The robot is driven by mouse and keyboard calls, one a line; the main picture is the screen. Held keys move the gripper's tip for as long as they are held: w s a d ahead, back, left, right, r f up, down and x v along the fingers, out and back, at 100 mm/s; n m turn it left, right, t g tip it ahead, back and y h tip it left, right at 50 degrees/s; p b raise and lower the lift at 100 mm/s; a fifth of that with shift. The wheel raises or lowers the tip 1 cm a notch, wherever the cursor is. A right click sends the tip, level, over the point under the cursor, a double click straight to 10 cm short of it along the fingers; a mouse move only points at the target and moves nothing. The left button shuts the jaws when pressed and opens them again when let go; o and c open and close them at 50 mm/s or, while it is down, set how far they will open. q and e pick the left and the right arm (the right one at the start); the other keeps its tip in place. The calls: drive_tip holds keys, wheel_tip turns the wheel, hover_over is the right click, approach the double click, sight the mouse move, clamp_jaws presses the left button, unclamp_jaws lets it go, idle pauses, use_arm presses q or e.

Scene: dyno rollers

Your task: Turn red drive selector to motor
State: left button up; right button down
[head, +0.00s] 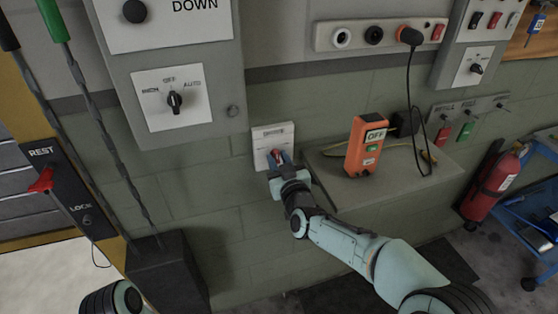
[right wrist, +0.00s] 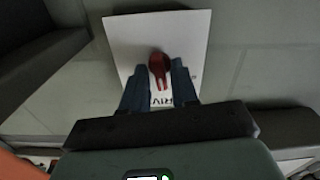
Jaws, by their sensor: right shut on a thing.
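The red drive selector (head: 276,155) is a small red knob on a pale square plate (head: 287,135) fixed to the green block wall, in the middle of the head view. In the right wrist view the red selector (right wrist: 159,70) stands in front of its white plate (right wrist: 120,40), whose lettering is partly hidden. My right gripper (head: 281,160) is at the plate, its blue fingers on either side of the knob and shut on it. The right wrist view shows both fingertips (right wrist: 158,80) beside the knob. The selector's exact setting cannot be read. My left gripper is not visible.
A shelf (head: 335,187) right of the plate holds an orange device (head: 366,145) marked OFF. A grey control box (head: 200,100) with a black knob hangs above left. A red REST/LOCK lever (head: 42,181) is at far left; a fire extinguisher (head: 492,185) stands right.

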drive_tip(key=n, duration=0.3)
drive_tip(key=shift+a+n, duration=0.1)
drive_tip(key=shift+n, duration=0.2)
drive_tip(key=shift+f+n+p, duration=0.1)
drive_tip(key=shift+n+p, duration=0.25)
drive_tip(key=shift+n, duration=1.55)
drive_tip(key=c, duration=1.2)
unclamp_jaws()
drive_tip(key=shift+o, duration=0.2)
drive_tip(key=v, duration=1.3)
drive_tip(key=shift+s+b, duration=0.2)
drive_tip(key=shift+b, duration=0.1)
